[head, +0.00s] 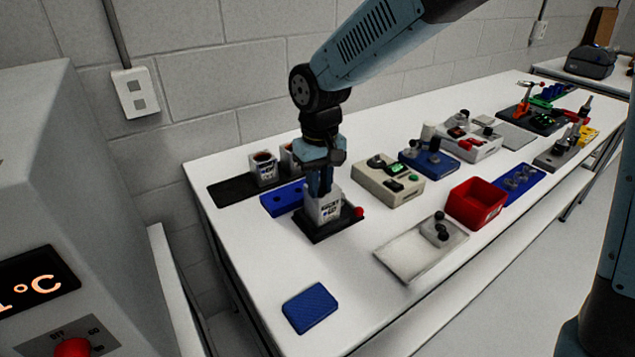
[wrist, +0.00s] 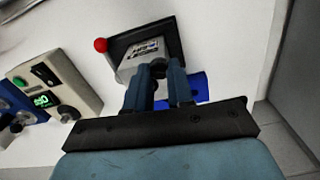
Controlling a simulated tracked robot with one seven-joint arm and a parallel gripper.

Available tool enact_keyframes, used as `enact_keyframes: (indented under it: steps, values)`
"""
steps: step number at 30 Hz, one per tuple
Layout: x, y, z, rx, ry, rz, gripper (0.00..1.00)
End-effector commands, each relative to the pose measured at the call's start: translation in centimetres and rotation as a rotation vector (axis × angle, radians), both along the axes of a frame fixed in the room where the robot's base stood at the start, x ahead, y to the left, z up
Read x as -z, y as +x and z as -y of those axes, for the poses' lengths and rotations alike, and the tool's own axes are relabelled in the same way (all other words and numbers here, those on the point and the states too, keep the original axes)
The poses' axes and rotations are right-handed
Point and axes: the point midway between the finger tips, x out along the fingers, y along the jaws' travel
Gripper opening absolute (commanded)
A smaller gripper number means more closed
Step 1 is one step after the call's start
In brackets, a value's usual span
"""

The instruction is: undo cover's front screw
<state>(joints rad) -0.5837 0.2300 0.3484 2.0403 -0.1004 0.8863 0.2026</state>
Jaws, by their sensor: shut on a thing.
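My gripper (head: 320,190) points down and is shut on a light grey labelled block (head: 325,211). The block stands upright in a black fixture (head: 318,230) with a red ball knob (head: 359,211) at its right. In the wrist view, my fingers (wrist: 166,68) are at the block's near end (wrist: 138,62), and the red knob (wrist: 100,45) shows beyond. The fingers hide part of the block's top. I cannot make out the cover's front screw in either view; small dark-topped knobs or screws (head: 440,231) stand on a pale tray (head: 405,257) to the right.
A blue tray (head: 281,200) lies just behind the fixture, and labelled cups (head: 263,170) stand on a black mat (head: 228,190). A beige box with a green display (head: 388,182) and a red bin (head: 475,203) are right. A blue pad (head: 310,307) lies in front, with bare table around it.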

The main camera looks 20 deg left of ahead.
Motion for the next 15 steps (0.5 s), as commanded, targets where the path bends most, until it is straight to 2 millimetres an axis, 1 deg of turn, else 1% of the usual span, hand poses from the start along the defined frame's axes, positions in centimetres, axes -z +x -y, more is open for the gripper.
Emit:
enact_keyframes:
  steps: [6,15]
  values:
    - [0.02,0.17,0.1,-0.067,0.0,0.001,0.0]
    - [0.03,0.16,0.11,-0.093,-0.001,0.001,0.0]
